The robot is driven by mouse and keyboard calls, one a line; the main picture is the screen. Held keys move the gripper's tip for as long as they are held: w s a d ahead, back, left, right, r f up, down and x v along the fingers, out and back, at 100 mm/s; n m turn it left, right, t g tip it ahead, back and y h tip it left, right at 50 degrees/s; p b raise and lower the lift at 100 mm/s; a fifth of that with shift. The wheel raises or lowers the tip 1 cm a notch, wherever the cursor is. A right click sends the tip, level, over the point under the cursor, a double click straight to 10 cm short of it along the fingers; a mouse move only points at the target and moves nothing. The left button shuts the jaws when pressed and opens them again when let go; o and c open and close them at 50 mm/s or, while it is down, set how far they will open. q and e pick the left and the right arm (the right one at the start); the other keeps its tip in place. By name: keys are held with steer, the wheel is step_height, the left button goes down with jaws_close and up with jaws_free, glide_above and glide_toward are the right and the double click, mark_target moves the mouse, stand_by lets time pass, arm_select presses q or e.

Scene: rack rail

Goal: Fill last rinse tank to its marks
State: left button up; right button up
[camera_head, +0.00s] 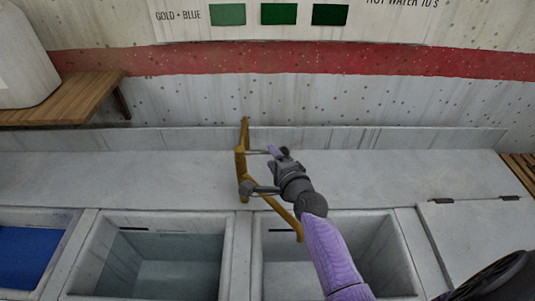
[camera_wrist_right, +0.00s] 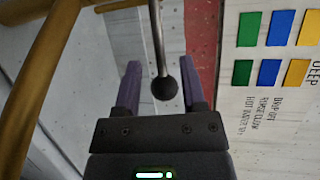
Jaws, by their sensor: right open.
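A brass tap (camera_head: 240,162) stands on the grey counter, its spout (camera_head: 285,217) angled over the right open tank (camera_head: 385,255). That tank looks pale inside; its water level is hard to tell. A short dark mark shows high on its back wall. My right gripper (camera_head: 276,156) is open beside the tap. In the right wrist view, a thin metal lever with a black ball knob (camera_wrist_right: 165,89) lies between the open purple fingers of this gripper (camera_wrist_right: 158,75), with a gap on both sides. My left gripper is not in view.
The middle tank (camera_head: 82,268) holds clear water, and a tank at the far left holds blue liquid (camera_head: 25,255). A closed lid (camera_head: 470,230) lies to the right. A white container (camera_head: 25,60) stands on a wooden shelf (camera_head: 80,98). The counter's left stretch is clear.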

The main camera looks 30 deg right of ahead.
steer(key=shift+w+f+b, duration=0.15)
steer(key=shift+w+b, duration=0.05)
steer(key=shift+w, duration=0.55)
steer(key=shift+w+f+b, duration=0.1)
steer(key=shift+w+b, duration=0.1)
steer(key=shift+w, duration=0.55)
jaws_close()
